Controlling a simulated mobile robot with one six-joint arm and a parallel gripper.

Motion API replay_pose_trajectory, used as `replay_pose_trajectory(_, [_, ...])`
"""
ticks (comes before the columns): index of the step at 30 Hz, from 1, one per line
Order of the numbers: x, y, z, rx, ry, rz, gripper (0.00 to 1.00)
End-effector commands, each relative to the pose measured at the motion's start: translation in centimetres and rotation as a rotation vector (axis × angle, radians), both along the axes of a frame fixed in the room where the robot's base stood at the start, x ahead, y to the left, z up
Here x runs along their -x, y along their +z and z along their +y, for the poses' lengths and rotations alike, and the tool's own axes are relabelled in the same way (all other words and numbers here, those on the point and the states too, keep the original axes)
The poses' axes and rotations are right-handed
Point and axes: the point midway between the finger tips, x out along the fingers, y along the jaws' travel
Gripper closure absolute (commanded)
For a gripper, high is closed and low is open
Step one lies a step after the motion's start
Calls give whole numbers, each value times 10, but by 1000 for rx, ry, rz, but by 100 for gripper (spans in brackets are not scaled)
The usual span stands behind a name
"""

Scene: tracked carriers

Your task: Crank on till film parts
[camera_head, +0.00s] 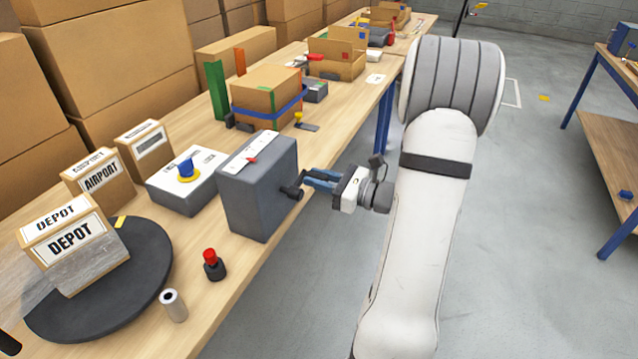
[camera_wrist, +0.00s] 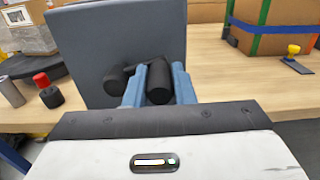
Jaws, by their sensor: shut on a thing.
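A grey crank box (camera_head: 258,190) stands at the table's front edge, with a white scale and red pointer on top. Its black crank (camera_head: 290,192) sticks out from the side facing me. My gripper (camera_head: 308,181) is shut on the crank's black handle, which shows between the blue fingers in the wrist view (camera_wrist: 158,84). A DEPOT carton (camera_head: 70,240) on a dark round turntable (camera_head: 150,275) has shiny, film-like wrap on its lower part. Whether the film is whole or parted cannot be told.
A red-capped black piece (camera_head: 213,264) and a grey cylinder (camera_head: 173,305) stand near the turntable. A grey box with a blue knob (camera_head: 187,182) and an AIRPORT carton (camera_head: 98,182) are behind. A strapped carton (camera_head: 268,95) stands farther along.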

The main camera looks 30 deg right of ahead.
Motion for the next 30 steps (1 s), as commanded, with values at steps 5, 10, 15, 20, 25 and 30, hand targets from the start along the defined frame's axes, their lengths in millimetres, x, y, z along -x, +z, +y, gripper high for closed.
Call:
replay_pose_trajectory(5, [3,7,4,169,1,-135,100])
replay_pose_trajectory(10, [5,14,6,243,0,-192,100])
replay_pose_trajectory(15, [5,15,6,250,1,-196,100])
replay_pose_trajectory(20, [5,15,6,248,0,-195,75])
replay_pose_trajectory(25, [5,15,5,248,-1,-195,61])
replay_pose_trajectory(30, [5,16,5,248,-2,-195,55])
